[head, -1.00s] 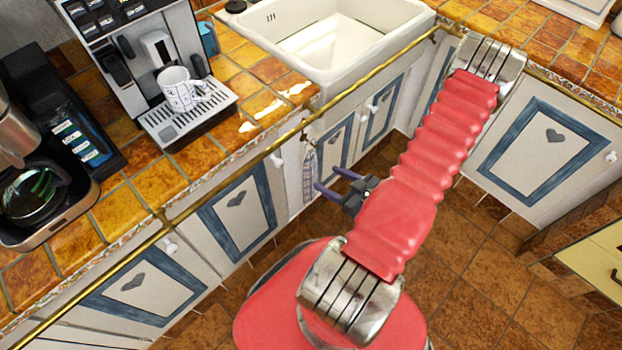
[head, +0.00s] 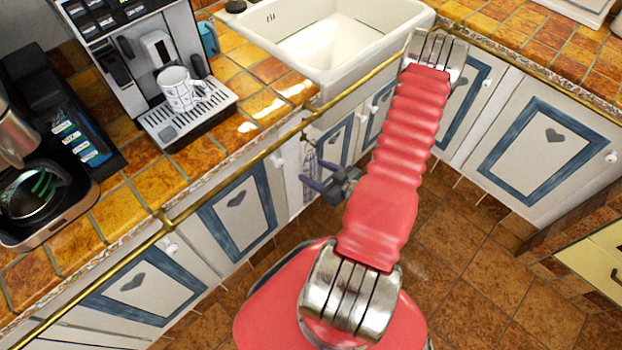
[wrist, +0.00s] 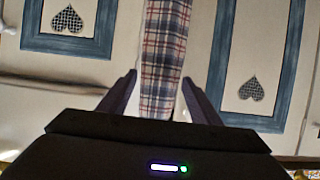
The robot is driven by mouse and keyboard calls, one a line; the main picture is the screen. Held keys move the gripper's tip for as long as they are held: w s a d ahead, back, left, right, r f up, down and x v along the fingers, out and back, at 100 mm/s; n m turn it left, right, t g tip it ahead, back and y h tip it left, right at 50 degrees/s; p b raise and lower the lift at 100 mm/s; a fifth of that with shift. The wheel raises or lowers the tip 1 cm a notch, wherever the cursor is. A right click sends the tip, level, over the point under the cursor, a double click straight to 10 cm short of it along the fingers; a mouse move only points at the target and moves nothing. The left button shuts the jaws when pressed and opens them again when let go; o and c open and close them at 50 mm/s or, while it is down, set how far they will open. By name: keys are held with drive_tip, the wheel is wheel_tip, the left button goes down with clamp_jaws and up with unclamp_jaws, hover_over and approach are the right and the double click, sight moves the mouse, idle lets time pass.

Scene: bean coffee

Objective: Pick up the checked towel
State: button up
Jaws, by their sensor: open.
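The checked towel (wrist: 163,50) is white with blue and red plaid lines. In the head view the towel (head: 308,172) hangs below the brass rail, partly hidden near the fingers. My gripper (wrist: 155,95) is open, with one finger on each side of the strip and a gap on both sides. In the head view my gripper (head: 309,173) is close to the cabinet front at the towel.
The brass rail (head: 240,174) runs along the counter edge above the towel. White cabinet doors with blue frames (head: 237,205) stand behind it. A white sink (head: 335,45) and a coffee machine with a mug (head: 181,92) are on the tiled counter. Tiled floor (head: 480,270) is free at right.

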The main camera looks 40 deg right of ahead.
drive_tip(key=shift+w+f, duration=0.3)
drive_tip(key=shift+w, duration=0.35)
drive_tip(key=shift+w, duration=0.1)
drive_tip(key=x, duration=0.5)
drive_tip(key=shift+w+r, duration=0.1)
drive_tip(key=shift+r, duration=0.15)
drive_tip(key=shift+c, duration=0.4)
drive_tip(key=c, duration=1)
